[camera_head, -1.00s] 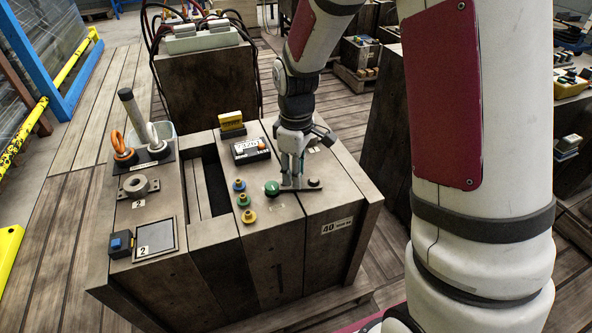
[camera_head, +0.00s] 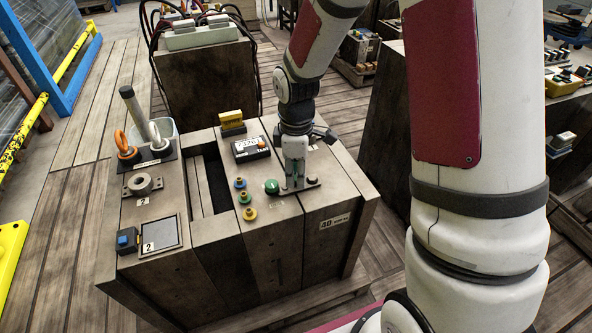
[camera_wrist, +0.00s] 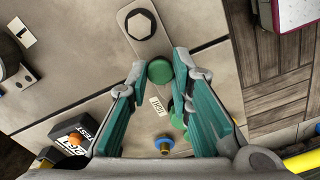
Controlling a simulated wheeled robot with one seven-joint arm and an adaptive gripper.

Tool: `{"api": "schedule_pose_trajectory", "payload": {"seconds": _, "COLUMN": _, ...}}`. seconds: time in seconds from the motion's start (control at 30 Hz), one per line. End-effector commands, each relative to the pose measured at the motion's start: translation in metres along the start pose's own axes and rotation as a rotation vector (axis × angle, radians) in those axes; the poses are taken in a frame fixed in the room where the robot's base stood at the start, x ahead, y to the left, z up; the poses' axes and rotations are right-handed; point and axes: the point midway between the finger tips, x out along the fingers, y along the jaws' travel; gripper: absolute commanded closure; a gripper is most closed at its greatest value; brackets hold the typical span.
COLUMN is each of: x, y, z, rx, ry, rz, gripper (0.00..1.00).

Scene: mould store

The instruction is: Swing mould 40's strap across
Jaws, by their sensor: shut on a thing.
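Mould 40 is the right-hand block, with its "40" label (camera_head: 335,221) on the front face. Its strap (camera_head: 312,183) is a short flat metal bar lying on top. In the wrist view the strap (camera_wrist: 146,47) has a hex bolt (camera_wrist: 141,24) at one end and a small green knob (camera_wrist: 160,71) at the other. My gripper (camera_head: 293,186) points down over the strap. In the wrist view my gripper (camera_wrist: 160,80) has its fingers either side of the small knob, shut on it. A larger green knob (camera_head: 271,186) stands just left of the strap, partly behind a finger in the wrist view.
Blue and yellow fittings (camera_head: 244,198) stand left of the strap.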

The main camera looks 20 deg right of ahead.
Motion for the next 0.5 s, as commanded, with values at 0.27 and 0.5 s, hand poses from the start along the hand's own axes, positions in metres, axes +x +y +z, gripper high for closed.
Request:
{"api": "schedule_pose_trajectory", "payload": {"seconds": 0.27, "x": 0.0, "y": -0.0008, "z": -0.0003, "rx": 0.001, "ry": 0.0, "rz": -0.002, "gripper": 0.59}}
{"api": "schedule_pose_trajectory", "payload": {"seconds": 0.5, "x": -0.0026, "y": -0.0001, "z": -0.0003, "rx": 0.002, "ry": 0.0, "rz": 0.0, "gripper": 0.59}}
